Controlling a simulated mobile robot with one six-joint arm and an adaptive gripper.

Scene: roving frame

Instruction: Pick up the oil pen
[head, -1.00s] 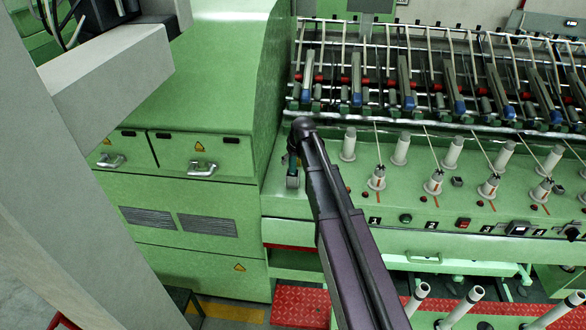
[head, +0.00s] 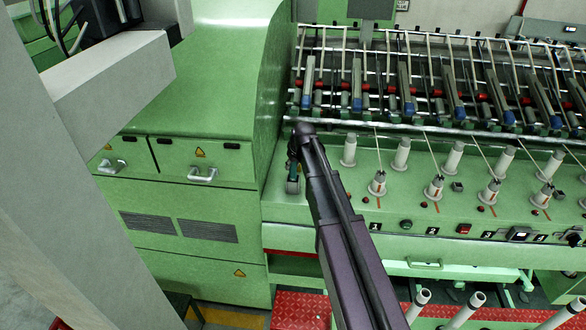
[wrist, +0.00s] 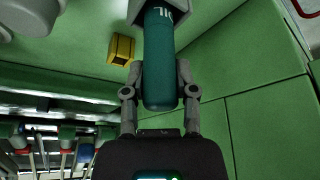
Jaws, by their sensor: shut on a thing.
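The oil pen (wrist: 160,60) is a teal cylinder with white lettering near its grey end at the top of the wrist view. My gripper (wrist: 160,72) has one finger on each side of it and is shut on it. In the head view the pen (head: 293,171) is a small teal upright shape at the left end of the green machine ledge, its grey part lowest. My dark arm partly hides it and the gripper there. I cannot tell whether the pen touches the ledge.
White spindles (head: 401,154) and thin rods stand along the ledge to the right. A tall green cabinet (head: 205,90) rises close on the left. A small yellow block (wrist: 121,49) shows beside the pen in the wrist view. A red platform (head: 300,309) lies below.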

